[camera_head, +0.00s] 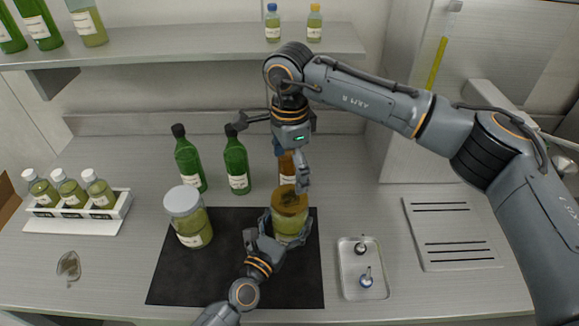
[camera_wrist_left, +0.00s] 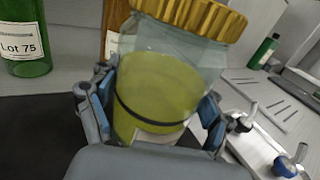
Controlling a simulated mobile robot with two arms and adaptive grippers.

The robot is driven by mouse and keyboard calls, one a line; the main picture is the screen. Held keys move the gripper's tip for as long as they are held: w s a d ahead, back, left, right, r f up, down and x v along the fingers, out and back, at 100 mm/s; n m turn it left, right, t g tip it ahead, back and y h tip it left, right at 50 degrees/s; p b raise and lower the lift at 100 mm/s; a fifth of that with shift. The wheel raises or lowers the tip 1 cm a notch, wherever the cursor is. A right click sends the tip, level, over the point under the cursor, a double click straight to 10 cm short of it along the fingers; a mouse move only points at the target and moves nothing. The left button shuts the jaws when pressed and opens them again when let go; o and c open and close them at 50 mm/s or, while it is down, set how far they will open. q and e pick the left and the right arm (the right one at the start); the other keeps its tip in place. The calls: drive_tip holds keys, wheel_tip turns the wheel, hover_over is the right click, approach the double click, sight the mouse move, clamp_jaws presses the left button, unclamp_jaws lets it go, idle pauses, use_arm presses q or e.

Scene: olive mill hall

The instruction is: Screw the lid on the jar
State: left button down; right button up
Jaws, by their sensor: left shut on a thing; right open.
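A jar of yellow-green content (camera_head: 289,228) stands on the dark mat (camera_head: 165,285), with a gold lid (camera_head: 289,202) on its mouth. In the left wrist view the lid (camera_wrist_left: 195,15) sits on top of the clear jar (camera_wrist_left: 150,90); I cannot tell how tightly. My left gripper (camera_head: 287,226) is shut around the jar's body, its blue pads (camera_wrist_left: 158,98) against the sides. My right gripper (camera_head: 271,152) is open and empty above and behind the jar, one finger hanging near the lid's far edge.
A grey-lidded jar (camera_head: 187,217) stands left on the mat. Green bottles (camera_head: 237,167) and an amber bottle (camera_head: 287,170) stand behind. A metal tray (camera_head: 347,290) with two small stoppers lies right, beside a slotted plate (camera_head: 450,235). A bottle rack (camera_head: 85,210) is far left.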

sight(289, 197)
drive_tip(key=shift+f, duration=0.1)
drive_tip(key=shift+f, duration=3.95)
drive_tip(key=shift+c, duration=0.2)
